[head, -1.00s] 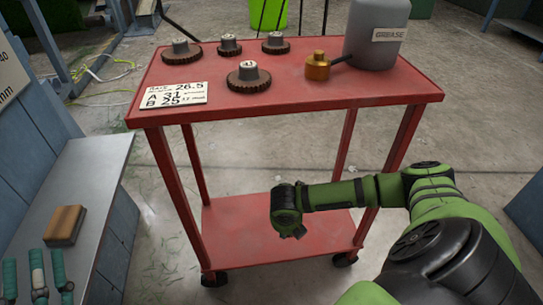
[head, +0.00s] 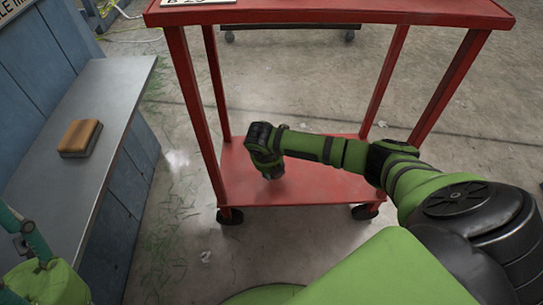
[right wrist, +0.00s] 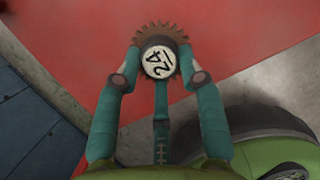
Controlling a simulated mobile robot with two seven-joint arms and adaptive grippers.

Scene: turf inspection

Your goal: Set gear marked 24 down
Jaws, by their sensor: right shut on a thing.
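In the right wrist view, my right gripper (right wrist: 158,72) has its teal fingers closed around a brown toothed gear (right wrist: 181,36). The gear's pale round face bears a black 24, seen upside down. A red surface (right wrist: 235,45), which looks like the cart's lower shelf (head: 330,188), lies beyond the gear. I cannot tell whether they touch. In the head view, my right arm reaches over that shelf; its wrist hides the gripper and gear. My left gripper (head: 28,238) shows only partly at the lower left, and its opening is unclear.
The red cart's top (head: 340,14) is cut off by the upper edge, with a white card corner (head: 197,2) on it. Cart legs frame the shelf. A grey bench (head: 95,135) at left holds a brown block (head: 80,138). The shelf's right part looks bare.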

